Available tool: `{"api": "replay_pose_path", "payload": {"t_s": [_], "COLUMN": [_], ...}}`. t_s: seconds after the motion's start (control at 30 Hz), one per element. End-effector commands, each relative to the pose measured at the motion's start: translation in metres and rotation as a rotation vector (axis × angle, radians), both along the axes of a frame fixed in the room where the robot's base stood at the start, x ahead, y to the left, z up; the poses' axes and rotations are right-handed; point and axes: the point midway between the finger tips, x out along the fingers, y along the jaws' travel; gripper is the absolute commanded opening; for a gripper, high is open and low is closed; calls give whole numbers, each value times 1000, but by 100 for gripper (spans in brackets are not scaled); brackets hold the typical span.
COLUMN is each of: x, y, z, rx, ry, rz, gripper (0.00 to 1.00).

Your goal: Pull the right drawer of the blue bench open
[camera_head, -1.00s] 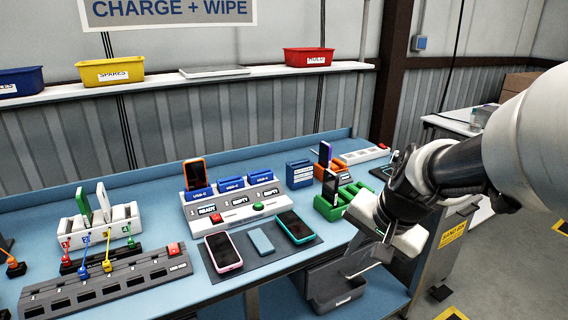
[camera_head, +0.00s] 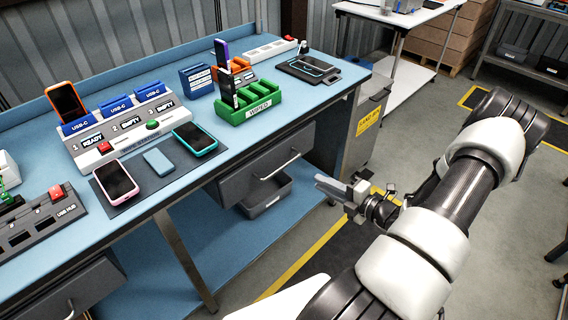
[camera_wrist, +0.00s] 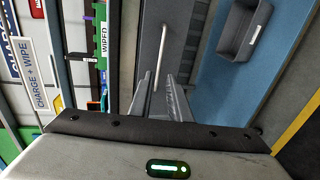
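The blue bench (camera_head: 235,118) has a dark grey right drawer (camera_head: 240,187) under its top, and the drawer looks shut. A thin, pale bar handle (camera_head: 280,165) crosses its front; it also shows in the wrist view (camera_wrist: 161,50). My gripper (camera_head: 322,184) is in front of the drawer, to the right of the handle in the head view and apart from it. In the wrist view my gripper (camera_wrist: 159,80) has its two fingers spread, with the handle lined up between and beyond their tips. The gripper is open and holds nothing.
A grey bin (camera_head: 266,195) stands on the lower shelf below the drawer. A left drawer (camera_head: 70,295) is at the lower left. A grey cabinet (camera_head: 365,125) stands by the bench's right end. Phones and a green rack (camera_head: 250,108) stand on top. Floor before the drawer is clear.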

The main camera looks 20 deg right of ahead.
Motion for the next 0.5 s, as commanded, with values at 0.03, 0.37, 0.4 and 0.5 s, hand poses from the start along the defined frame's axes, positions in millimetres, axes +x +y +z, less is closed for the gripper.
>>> {"api": "replay_pose_path", "payload": {"t_s": [0.03, 0.37, 0.4, 0.5], "x": [2, 54, 63, 83], "y": [-1, 20, 23, 30], "z": [-2, -14, -16, -21], "rx": [14, 15, 15, 13], "ry": [0, 0, 0, 1], "rz": [-11, -8, -8, -8], "gripper": [17, 17, 17, 17]}}
